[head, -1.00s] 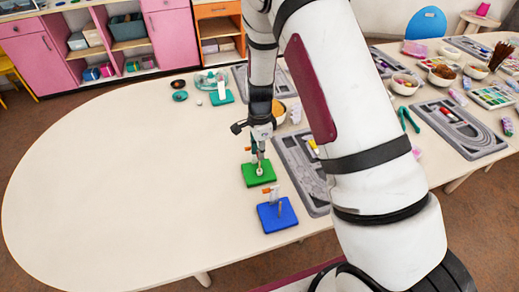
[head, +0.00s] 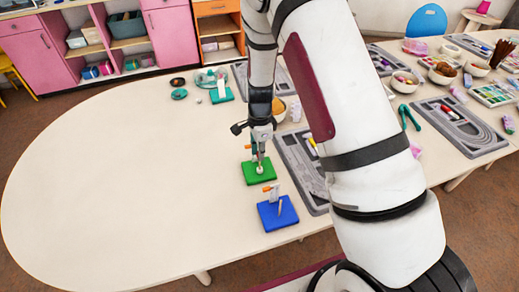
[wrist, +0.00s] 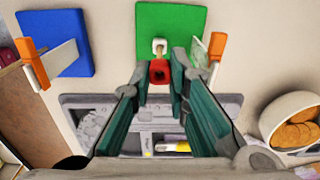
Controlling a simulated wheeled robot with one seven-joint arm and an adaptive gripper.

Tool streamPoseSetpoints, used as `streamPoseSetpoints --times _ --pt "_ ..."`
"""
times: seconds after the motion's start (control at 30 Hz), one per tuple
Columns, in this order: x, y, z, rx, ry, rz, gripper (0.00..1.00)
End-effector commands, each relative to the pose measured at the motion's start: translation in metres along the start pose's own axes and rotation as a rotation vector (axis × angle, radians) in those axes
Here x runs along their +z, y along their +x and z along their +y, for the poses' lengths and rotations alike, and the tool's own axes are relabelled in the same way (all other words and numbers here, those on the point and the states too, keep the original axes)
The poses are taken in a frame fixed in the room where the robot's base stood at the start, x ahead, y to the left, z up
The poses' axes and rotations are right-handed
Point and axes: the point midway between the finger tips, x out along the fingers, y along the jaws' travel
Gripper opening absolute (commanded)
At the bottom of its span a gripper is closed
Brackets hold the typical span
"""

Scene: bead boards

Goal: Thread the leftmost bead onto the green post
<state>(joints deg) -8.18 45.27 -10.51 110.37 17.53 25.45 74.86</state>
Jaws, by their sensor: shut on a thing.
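My gripper (wrist: 160,75) is shut on a red bead (wrist: 159,72), whose dark hole faces the wrist camera. It hangs over the green board (wrist: 143,15), which also shows in the head view (head: 251,178). A pale bead (wrist: 159,45) sits on that board around the green board's post (wrist: 160,55), of which a short brownish piece shows. The red bead lies right by this post in the wrist view; I cannot tell whether the post is inside its hole. In the head view my gripper (head: 260,163) stands over the board, and the red bead is hard to make out.
An orange-topped upright piece (wrist: 217,47) stands close beside my right finger. The blue board (head: 287,217) with its own upright pieces is nearer the table's front edge. A grey tray (head: 297,160) and a bowl (wrist: 302,112) lie close by. The table's left side is clear.

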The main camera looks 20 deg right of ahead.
Motion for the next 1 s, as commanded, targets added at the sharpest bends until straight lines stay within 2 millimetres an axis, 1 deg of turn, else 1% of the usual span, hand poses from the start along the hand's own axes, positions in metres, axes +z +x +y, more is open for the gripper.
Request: streamPoseSetpoints --times 0.4,0.67,0.7,0.77,0.8,1.0 --pt "0.0000 0.0111 0.0002 0.001 0.001 0.000 0.08" --pt "0.0000 0.0114 0.0003 0.000 0.001 0.000 0.08" --pt "0.0000 0.0113 0.0003 0.000 0.001 0.000 0.23" --pt "0.0000 0.0113 0.0003 0.000 0.000 0.000 0.36" --pt "0.0000 0.0113 0.0002 0.000 0.000 0.000 0.39" --pt "0.0000 0.0113 0.0002 0.000 0.000 0.000 0.39"
